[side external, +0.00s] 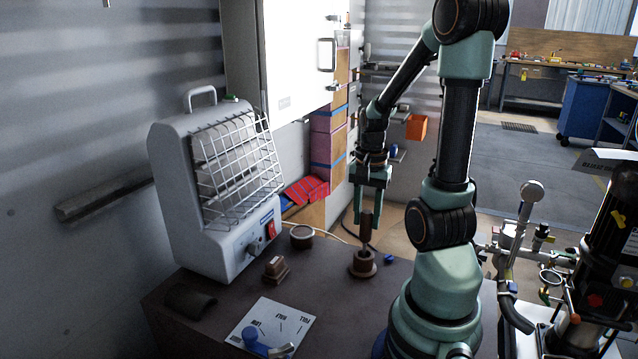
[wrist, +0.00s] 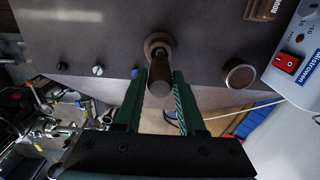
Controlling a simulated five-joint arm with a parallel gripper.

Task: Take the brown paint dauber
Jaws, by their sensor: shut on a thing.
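The brown paint dauber (side external: 366,228) stands upright at a round brown base (side external: 362,265) on the dark bench top. My gripper (side external: 367,212) reaches down from above, with its two green fingers on either side of the dauber's upper part, shut on it. In the wrist view the dauber (wrist: 159,72) lies between the fingertips of my gripper (wrist: 163,77), its round base beyond them. I cannot tell whether the dauber is clear of the base.
A white heater (side external: 215,190) with a wire guard stands to the left. A round brown piece (side external: 302,236), a brown block (side external: 275,269), a dark curved piece (side external: 190,302) and a white marked plate (side external: 270,325) are on the bench. A small blue knob (side external: 390,258) is right of the dauber.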

